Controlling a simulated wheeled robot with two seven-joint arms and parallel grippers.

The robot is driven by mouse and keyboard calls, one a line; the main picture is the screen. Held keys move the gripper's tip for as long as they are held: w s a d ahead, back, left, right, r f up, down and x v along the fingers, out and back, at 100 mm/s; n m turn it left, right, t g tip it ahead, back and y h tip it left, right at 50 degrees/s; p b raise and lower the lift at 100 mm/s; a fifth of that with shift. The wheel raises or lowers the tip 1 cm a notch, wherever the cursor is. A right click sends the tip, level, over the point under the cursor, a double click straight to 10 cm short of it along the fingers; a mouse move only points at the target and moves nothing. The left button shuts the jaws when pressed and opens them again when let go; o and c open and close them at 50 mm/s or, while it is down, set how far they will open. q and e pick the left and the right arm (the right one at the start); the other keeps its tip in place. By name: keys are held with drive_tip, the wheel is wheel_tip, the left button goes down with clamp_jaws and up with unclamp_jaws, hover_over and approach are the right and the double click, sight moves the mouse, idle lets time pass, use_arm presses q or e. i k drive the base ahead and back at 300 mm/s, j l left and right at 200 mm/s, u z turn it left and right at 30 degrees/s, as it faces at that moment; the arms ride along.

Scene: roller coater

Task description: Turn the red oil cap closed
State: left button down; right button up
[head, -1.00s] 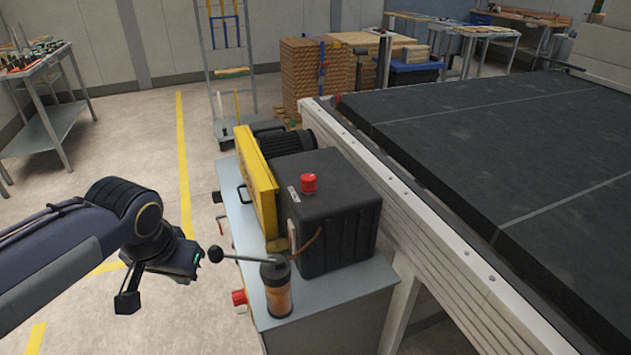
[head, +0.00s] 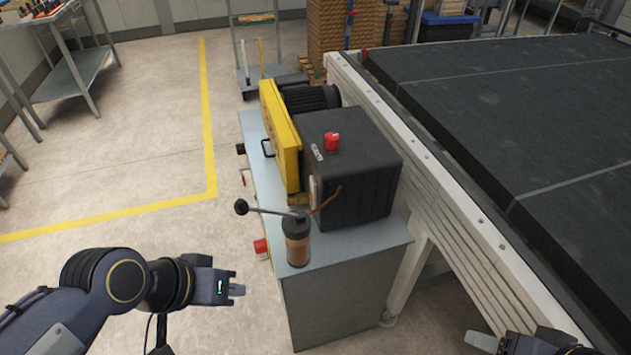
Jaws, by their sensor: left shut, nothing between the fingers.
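The red oil cap (head: 331,141) sits upright on top of the dark box-shaped housing (head: 355,175). I cannot tell from this view how far it is turned. My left gripper (head: 238,289) is shut and empty, over the floor to the left of the grey cabinet, lower in the picture than the cap and well apart from it. My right gripper (head: 478,341) shows only partly at the bottom right edge, and its jaws cannot be made out.
A lever with a black ball (head: 241,207) rises from a cylindrical reservoir (head: 297,242) in front of the housing. A yellow guard (head: 281,140) stands left of the housing. The black conveyor bed (head: 540,130) lies to the right.

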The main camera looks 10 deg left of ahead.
sight(331, 143)
drive_tip(key=i+j+u, duration=0.25)
drive_tip(key=u, duration=0.15)
drive_tip(key=i+j+u, duration=0.4)
drive_tip(key=k+j, duration=0.05)
drive_tip(key=k, duration=0.05)
